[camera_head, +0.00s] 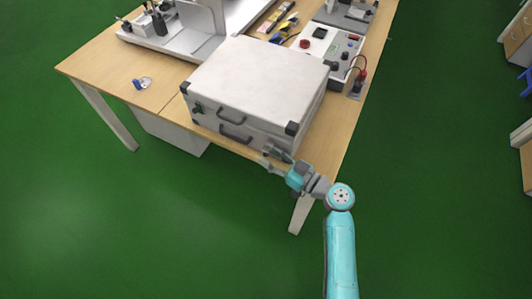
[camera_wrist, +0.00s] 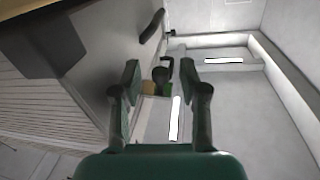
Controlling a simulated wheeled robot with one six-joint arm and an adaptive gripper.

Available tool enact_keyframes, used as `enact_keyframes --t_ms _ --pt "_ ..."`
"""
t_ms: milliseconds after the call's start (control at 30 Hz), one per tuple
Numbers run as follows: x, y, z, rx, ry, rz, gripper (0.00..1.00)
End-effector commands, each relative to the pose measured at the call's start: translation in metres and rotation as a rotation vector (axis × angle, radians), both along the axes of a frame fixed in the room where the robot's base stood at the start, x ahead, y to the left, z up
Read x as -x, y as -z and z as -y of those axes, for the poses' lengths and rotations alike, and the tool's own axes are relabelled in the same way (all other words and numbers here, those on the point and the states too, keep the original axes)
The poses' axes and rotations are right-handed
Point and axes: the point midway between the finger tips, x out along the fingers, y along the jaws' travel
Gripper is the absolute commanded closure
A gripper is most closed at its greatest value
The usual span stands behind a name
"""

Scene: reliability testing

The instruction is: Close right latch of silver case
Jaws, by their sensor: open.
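The silver case (camera_head: 262,75) lies with its lid down on the table. Its front carries a dark handle (camera_head: 235,134) and a dark left latch (camera_head: 198,107). My gripper (camera_head: 275,157) is at the right part of the case front, covering the area of the right latch in the head view. In the wrist view my gripper (camera_wrist: 160,92) is open, with its two fingers apart and nothing held. A dark latch-like part (camera_wrist: 163,73) with some green shows between and beyond the fingers. I cannot tell whether a finger touches it. The case's grey side (camera_wrist: 95,60) is at left.
The wooden table (camera_head: 100,62) also holds an instrument box (camera_head: 330,48) with cables behind the case at right. A white stand (camera_head: 190,42) is behind it at left. A small blue item (camera_head: 138,84) lies left of the case. The green floor in front is clear.

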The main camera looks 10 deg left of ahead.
Motion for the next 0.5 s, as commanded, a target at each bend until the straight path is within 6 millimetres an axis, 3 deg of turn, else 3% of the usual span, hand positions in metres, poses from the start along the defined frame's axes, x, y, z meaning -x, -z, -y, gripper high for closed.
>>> enact_keyframes --t_ms 200,500 --pt "-0.008 0.000 -0.015 0.000 0.000 0.000 0.57" --pt "-0.009 0.000 -0.016 0.000 0.001 -0.001 0.57"
